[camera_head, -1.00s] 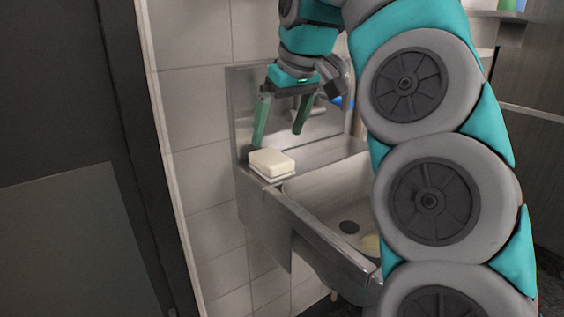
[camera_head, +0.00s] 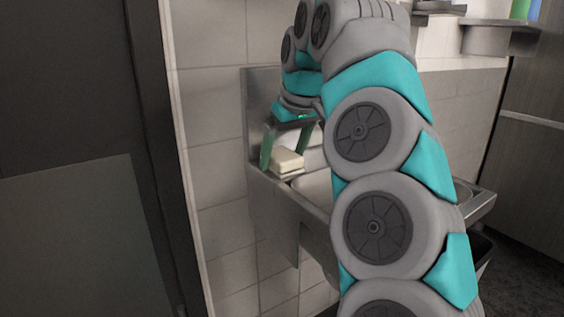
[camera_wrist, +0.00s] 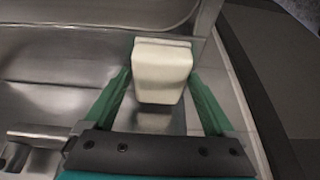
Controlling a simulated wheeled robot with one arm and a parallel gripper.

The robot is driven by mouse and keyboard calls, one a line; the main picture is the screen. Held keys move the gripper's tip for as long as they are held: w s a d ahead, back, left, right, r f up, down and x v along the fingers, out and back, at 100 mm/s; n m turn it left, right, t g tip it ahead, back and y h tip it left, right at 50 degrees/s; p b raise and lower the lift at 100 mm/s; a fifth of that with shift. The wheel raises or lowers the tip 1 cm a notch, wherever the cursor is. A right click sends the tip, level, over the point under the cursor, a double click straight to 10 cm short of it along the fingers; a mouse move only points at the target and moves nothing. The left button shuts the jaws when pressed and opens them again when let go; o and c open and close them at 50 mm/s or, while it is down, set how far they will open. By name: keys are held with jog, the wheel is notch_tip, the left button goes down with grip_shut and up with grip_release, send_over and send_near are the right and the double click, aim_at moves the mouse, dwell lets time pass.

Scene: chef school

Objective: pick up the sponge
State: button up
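The sponge is a cream-coloured block (camera_head: 287,159) lying on the corner ledge of a metal sink (camera_head: 272,205). In the wrist view the sponge (camera_wrist: 162,72) is at the upper middle. My gripper (camera_head: 283,155) has green fingers and is open. In the wrist view its fingers (camera_wrist: 161,78) stand apart, one on each side of the sponge's near part, with no clear grip on it. In the head view the left finger is beside the sponge and the right finger is just behind it. The sponge's far side is hidden.
The sink basin (camera_wrist: 90,12) lies beside the sponge, partly hidden by my arm in the head view. A tap-like metal fitting (camera_wrist: 35,135) is at the lower left of the wrist view. A tiled wall (camera_head: 212,120) and a dark panel (camera_head: 70,150) stand to the left.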

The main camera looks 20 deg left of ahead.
aim_at(280, 152)
jog(key=c, duration=1.2)
jog(key=shift+r, duration=0.1)
jog(key=shift+w+d+r+p, duration=0.1)
jog(key=shift+r+p, duration=1.05)
jog(key=shift+r, duration=0.6)
jog(key=s+d+r+b, duration=0.1)
jog(key=s+d+b, duration=0.2)
jog(key=s, duration=1.1)
jog(key=d, duration=0.3)
jog(key=shift+s+d+r+b, duration=0.15)
jog(key=shift+s+d+b, duration=0.15)
jog(key=shift+d, duration=0.05)
